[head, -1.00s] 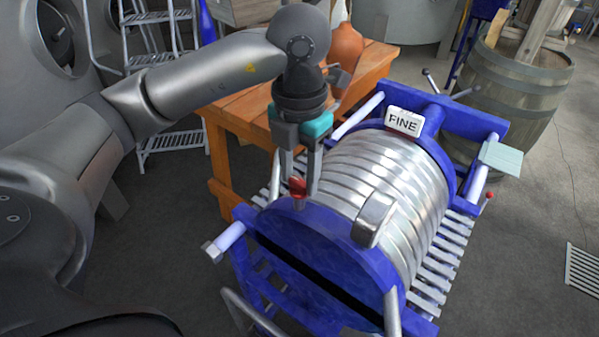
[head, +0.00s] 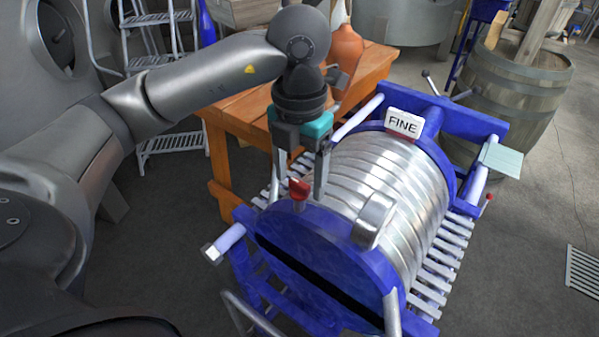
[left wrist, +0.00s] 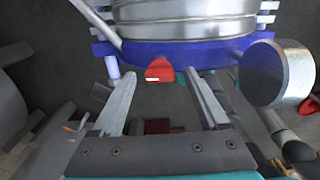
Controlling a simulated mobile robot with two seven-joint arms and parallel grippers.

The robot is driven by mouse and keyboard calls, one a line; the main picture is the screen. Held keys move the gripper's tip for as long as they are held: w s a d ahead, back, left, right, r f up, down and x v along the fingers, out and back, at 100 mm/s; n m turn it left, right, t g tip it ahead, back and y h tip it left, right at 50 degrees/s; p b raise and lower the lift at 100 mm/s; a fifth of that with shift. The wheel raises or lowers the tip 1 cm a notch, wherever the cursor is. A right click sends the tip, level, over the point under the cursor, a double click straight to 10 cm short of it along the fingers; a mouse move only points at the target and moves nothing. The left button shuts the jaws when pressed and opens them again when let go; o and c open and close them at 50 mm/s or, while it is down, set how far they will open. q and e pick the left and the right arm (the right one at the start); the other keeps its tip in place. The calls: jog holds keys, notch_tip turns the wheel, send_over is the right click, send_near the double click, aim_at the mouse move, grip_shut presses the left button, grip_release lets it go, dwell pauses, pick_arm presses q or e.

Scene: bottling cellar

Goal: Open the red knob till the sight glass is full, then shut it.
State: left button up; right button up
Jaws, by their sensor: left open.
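The red knob (head: 299,189) sits at the near blue rim of a ribbed metal drum marked FINE. My left gripper (head: 301,198) is open above the rim, pointing down, with one finger on each side of the knob. The left wrist view shows the red knob (left wrist: 159,70), with a white mark, centred just beyond the two parted fingertips (left wrist: 160,80), and gaps on both sides. A silver fitting (head: 373,220) stands on the rim to the right; I cannot tell whether it is the sight glass. No liquid level shows. My right gripper is out of view.
The FINE sign (head: 403,124) stands on the drum's far rim. An orange wooden table (head: 235,120) is behind to the left, with a brown jug (head: 346,45) on it. A barrel (head: 515,95) stands at back right. Blue frame bars surround the drum.

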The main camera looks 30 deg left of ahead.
aim_at(299, 183)
pick_arm(q)
notch_tip(299, 183, up, 15)
jog(key=p, duration=0.4)
dwell(0.4)
dwell(0.5)
